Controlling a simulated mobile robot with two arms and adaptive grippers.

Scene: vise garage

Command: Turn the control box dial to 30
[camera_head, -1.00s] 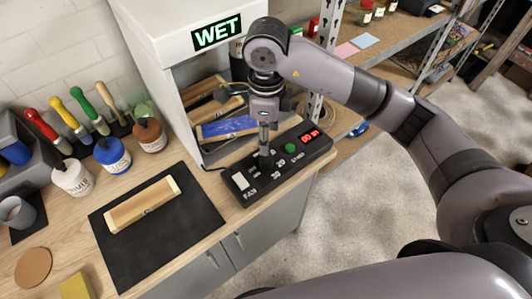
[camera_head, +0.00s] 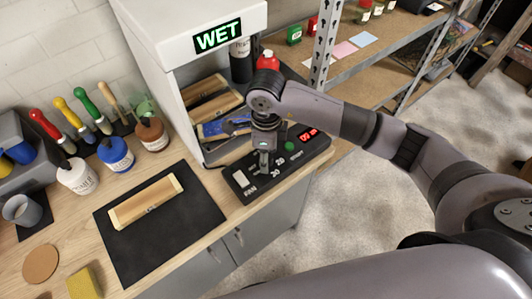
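The black control box (camera_head: 308,157) sits at the right edge of the bench, in front of the white cabinet. It has a white FAN switch (camera_head: 241,178), printed numbers including 20 and 30, a green button (camera_head: 290,146) and a red display (camera_head: 308,135) too small to read surely. My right gripper (camera_head: 264,168) points down over the box's middle, at the dial's place. The gripper hides the dial, and I cannot tell whether its fingers grip it. My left gripper is not in view.
The white cabinet (camera_head: 165,60) with a lit WET sign (camera_head: 218,37) stands close behind the gripper, with wooden pieces inside. A wooden block (camera_head: 146,202) lies on a black mat (camera_head: 185,236). Floor right of the bench is clear.

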